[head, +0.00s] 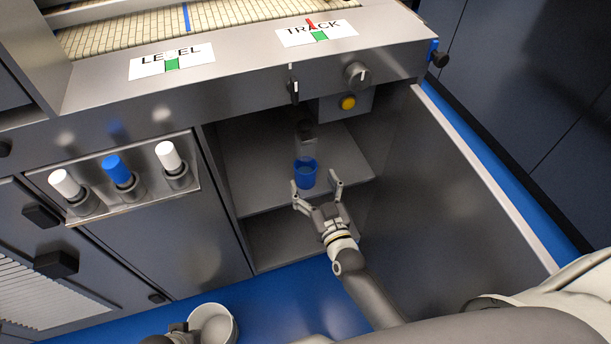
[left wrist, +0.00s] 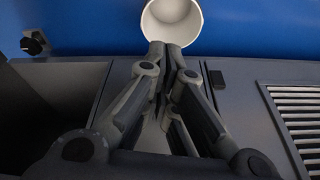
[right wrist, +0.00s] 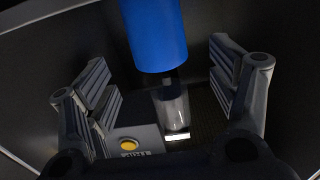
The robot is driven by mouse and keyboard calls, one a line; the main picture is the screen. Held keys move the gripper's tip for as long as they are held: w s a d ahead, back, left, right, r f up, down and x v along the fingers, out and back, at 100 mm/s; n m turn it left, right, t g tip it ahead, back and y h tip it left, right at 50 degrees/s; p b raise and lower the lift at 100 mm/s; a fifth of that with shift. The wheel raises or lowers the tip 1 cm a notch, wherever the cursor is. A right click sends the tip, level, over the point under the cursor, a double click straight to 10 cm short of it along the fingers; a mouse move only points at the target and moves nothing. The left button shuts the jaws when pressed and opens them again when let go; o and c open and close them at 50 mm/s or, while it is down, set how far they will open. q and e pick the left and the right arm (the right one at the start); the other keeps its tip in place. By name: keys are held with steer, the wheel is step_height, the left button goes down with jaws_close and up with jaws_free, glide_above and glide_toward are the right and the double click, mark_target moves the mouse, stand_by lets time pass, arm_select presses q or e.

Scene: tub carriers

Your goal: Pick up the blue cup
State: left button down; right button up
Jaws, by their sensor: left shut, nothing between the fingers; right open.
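The blue cup (head: 306,173) stands on the shelf inside the open cabinet, under a dark spout. My right gripper (head: 318,190) is open, with its fingers reaching into the cabinet just in front of the cup. In the right wrist view the blue cup (right wrist: 155,35) shows beyond and between the open fingers (right wrist: 165,90), and I see no contact. My left gripper (left wrist: 168,50) is shut and empty, in front of a white round tub (left wrist: 172,22). The left gripper is only partly in the head view at the bottom, beside the white tub (head: 213,324).
The cabinet shelf (head: 265,195) has walls close on both sides, and an open door (head: 470,190) stands to the right. A panel with white and blue handles (head: 118,170) is at the left.

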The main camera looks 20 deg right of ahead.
mark_target(310, 176)
steer(key=w+b, duration=0.1)
steer(key=w, duration=0.4)
steer(key=shift+w, duration=0.1)
steer(key=shift+w+a, duration=0.1)
steer(key=shift+w, duration=0.55)
arm_select(q)
steer(key=v, duration=0.2)
steer(key=w+v, duration=0.1)
steer(key=v, duration=0.2)
steer(key=shift+w+r, duration=0.1)
steer(key=shift+w, duration=0.05)
arm_select(e)
steer(key=c, duration=1.2)
